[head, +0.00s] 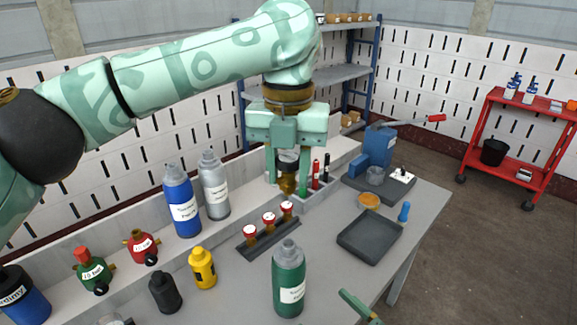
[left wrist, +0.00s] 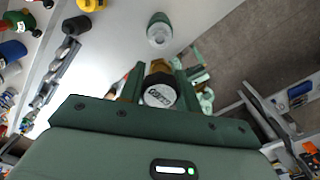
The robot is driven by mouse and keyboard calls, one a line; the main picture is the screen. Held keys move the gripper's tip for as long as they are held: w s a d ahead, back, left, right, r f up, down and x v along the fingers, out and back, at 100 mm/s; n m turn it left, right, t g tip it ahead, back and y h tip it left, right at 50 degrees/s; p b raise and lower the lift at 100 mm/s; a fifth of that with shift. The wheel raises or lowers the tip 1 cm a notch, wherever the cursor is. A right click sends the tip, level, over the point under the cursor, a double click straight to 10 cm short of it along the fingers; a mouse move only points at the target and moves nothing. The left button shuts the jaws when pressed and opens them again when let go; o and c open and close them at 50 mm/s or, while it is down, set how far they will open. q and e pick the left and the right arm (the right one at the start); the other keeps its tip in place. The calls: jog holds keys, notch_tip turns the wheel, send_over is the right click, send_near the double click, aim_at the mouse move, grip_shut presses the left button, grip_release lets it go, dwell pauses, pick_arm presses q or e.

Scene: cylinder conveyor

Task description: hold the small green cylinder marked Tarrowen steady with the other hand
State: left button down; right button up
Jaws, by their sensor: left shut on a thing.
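A green cylinder (head: 288,284) with a grey neck and a white label stands upright on the table at front centre; its lettering is too small to read. It also shows from above in the left wrist view (left wrist: 159,30). My left gripper (head: 288,188) is shut on a brass fitting (head: 287,183) with a round dial, held above the table behind the cylinder. The dial's dark rim and white face show in the left wrist view (left wrist: 160,96). My right gripper (head: 362,307) shows only partly at the bottom edge, to the right of the cylinder and apart from it.
Blue (head: 182,203) and grey (head: 214,187) cylinders stand at the back. A rack with several red-and-white gauges (head: 268,232), yellow (head: 202,268) and black (head: 165,293) small bottles are left of the green cylinder. A dark tray (head: 369,238) lies to the right.

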pick_arm(q)
jog(key=shift+r+p, duration=1.4)
jog(key=shift+p, duration=0.4)
pick_arm(e)
notch_tip(320, 180, up, 5)
jog(key=shift+s+r, duration=0.1)
jog(key=shift+r, duration=0.1)
pick_arm(q)
jog(key=shift+f, duration=0.1)
pick_arm(e)
jog(key=shift+f, duration=0.1)
